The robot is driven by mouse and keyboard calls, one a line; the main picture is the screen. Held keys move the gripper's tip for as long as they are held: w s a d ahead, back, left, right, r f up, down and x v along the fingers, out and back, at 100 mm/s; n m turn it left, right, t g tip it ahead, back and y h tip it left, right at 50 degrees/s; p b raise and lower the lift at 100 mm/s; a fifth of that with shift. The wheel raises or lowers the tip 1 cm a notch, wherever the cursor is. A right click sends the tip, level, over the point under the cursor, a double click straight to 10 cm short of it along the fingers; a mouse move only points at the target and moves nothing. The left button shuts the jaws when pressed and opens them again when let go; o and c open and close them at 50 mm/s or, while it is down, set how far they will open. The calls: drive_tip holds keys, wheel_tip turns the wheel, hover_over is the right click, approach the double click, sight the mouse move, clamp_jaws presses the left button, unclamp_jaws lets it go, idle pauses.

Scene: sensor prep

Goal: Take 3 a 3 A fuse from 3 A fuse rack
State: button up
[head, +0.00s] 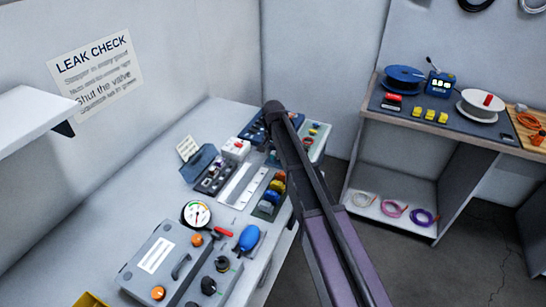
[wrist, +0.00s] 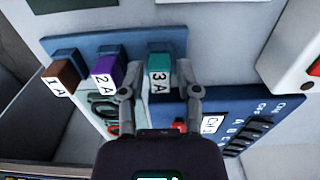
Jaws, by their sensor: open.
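In the wrist view a blue rack (wrist: 125,43) holds a row of fuses. The teal fuse (wrist: 160,62) has a white label reading 3 A. To its left are a purple fuse (wrist: 104,68) labelled 2 A and a brown fuse (wrist: 62,76) labelled 1 A. My gripper (wrist: 160,92) is open, with its fingertips on either side of the lower part of the 3 A fuse. I cannot tell whether they touch it. In the head view my arm reaches to the far end of the bench and hides the gripper's tips.
A blue box with switches (wrist: 235,120) lies right of my gripper, and a white unit with a red button (wrist: 312,68) is at the right edge. In the head view a pressure gauge (head: 196,214) and a grey case (head: 160,262) stand on the near bench.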

sight(273, 153)
drive_tip(key=c, duration=0.5)
drive_tip(key=shift+r, duration=0.1)
idle(0.3)
wheel_tip(273, 153, up, 3)
drive_tip(key=p, duration=0.3)
drive_tip(key=shift+r, duration=0.1)
drive_tip(key=s+d, duration=0.1)
drive_tip(key=s, duration=0.4)
drive_tip(key=s+r+p, duration=0.1)
drive_tip(key=s, duration=0.4)
drive_tip(key=s+d+p, duration=0.1)
drive_tip(key=s, duration=0.4)
drive_tip(key=shift+s+d+r, duration=0.3)
drive_tip(key=shift+s+d, duration=0.05)
drive_tip(key=shift+s, duration=0.05)
clamp_jaws()
